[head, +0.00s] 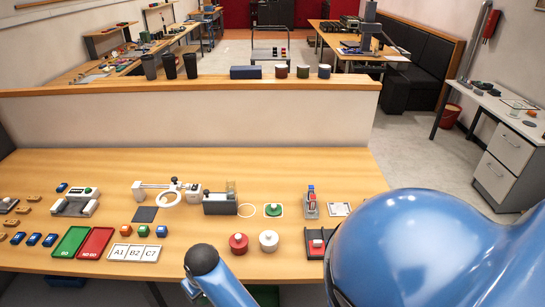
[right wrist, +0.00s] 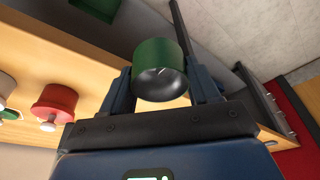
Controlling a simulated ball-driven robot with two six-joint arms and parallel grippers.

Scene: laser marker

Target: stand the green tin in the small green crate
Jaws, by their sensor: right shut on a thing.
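The green tin (right wrist: 160,62) is between the fingers of my right gripper (right wrist: 163,88) in the right wrist view. The gripper is shut on its sides, and its dark, glossy end faces the camera. A green box-like thing (right wrist: 97,8), seemingly the small green crate, is cut off by the top edge there, apart from the tin. In the head view a dark green patch (head: 265,294) shows low at the bottom edge, below the table front; I cannot tell its full shape. My right gripper is not clear in the head view. My left gripper is not in view.
A red tin with a pale knob (head: 238,243) and a white one (head: 268,240) stand near the front edge of the wooden table (head: 330,165). The red tin also shows in the right wrist view (right wrist: 54,103). Green and red trays lie at left; several tins stand on the ledge behind.

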